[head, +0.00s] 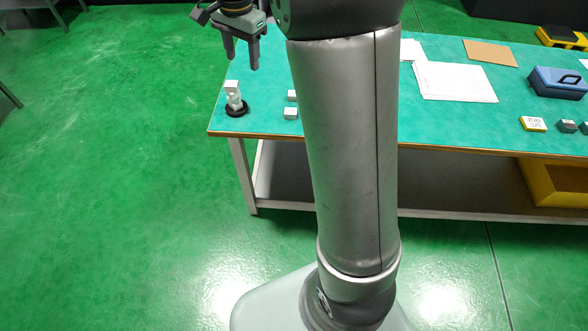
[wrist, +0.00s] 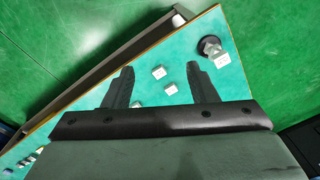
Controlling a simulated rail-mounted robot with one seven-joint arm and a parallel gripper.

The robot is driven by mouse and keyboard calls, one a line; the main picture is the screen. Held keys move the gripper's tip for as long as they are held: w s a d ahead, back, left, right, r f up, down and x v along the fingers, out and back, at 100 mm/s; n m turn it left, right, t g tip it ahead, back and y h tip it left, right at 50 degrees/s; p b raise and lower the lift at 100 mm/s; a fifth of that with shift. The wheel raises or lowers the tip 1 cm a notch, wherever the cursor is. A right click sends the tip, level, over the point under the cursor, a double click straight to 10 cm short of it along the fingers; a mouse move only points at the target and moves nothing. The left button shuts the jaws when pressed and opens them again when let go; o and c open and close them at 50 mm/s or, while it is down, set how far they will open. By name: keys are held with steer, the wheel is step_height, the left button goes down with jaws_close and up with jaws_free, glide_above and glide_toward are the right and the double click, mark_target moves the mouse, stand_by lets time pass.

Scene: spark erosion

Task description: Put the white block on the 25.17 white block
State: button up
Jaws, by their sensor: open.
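My gripper (head: 241,64) is open and empty, fingers pointing down above the table's left end. It also shows in the wrist view (wrist: 160,72). Two loose white blocks, one (head: 292,95) behind the other (head: 290,113), lie right of the stack. The wrist view shows white blocks (wrist: 159,72), (wrist: 170,89) between the fingers in the picture. Their markings are too small to read, so I cannot tell which is 25.17.
The green tabletop (head: 265,120) ends close to the stack. Papers (head: 455,82), a brown board (head: 490,53), a blue case (head: 558,82) and a yellow labelled block (head: 533,124) lie right. My arm hides the table's middle. A yellow bin (head: 540,185) is below.

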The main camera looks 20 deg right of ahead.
steer(key=s+f+n, duration=0.4)
steer(key=s+n, duration=0.1)
steer(key=s, duration=0.9)
steer(key=s+f+n, duration=0.4)
steer(key=s+n, duration=0.2)
steer(key=s, duration=0.9)
steer(key=shift+a, duration=0.25)
